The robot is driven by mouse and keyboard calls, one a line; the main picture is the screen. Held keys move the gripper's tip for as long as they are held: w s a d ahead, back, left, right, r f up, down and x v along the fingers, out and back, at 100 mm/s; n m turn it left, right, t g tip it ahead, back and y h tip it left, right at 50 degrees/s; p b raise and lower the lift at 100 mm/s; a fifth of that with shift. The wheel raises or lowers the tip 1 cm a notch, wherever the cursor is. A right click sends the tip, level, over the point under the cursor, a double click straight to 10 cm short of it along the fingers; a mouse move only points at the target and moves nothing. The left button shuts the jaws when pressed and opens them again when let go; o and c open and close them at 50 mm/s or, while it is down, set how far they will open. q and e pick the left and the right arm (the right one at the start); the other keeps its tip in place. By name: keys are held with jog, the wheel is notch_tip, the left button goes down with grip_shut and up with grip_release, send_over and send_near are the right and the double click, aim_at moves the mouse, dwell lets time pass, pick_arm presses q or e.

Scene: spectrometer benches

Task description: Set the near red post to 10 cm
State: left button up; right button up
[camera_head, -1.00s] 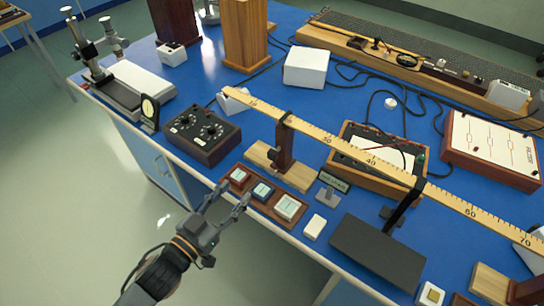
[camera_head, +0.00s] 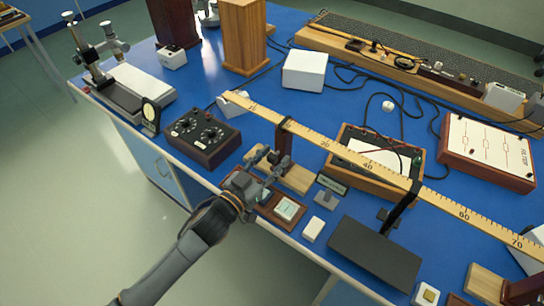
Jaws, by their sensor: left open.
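A dark red post (camera_head: 281,137) stands on a pale wooden base (camera_head: 297,179) under a long yellow scale (camera_head: 345,153). The post meets the scale between the 10 and 30 marks; a dark clamp top hides the exact reading. My left gripper (camera_head: 271,160) is open, in front of the post's lower part and over the base. Its fingers point at the post and hide part of it; I cannot tell whether they touch it. A second reddish post (camera_head: 525,291) on a wooden base (camera_head: 487,286) is cut off at the lower right. My right gripper is not in view.
A black knob box (camera_head: 203,137) sits left of the base. A button panel (camera_head: 287,210) lies in front, partly under my left gripper. A small label stand (camera_head: 328,190) and a meter box (camera_head: 377,154) stand to the right. A dark plate (camera_head: 374,251) is near the front edge.

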pick_arm(q)
jog(key=shift+w, duration=0.1)
jog(key=shift+c, duration=0.5)
grip_shut()
jog(key=w+a, duration=0.5)
jog(key=a, duration=0.2)
jog(key=shift+w+a+p, duration=0.2)
jog(key=shift+w+p, duration=0.05)
jog(key=shift+p, duration=0.05)
jog(key=shift+o, duration=0.5)
grip_release()
jog(key=shift+w+a, duration=0.1)
jog(key=shift+a, duration=0.05)
jog(key=v, duration=1.2)
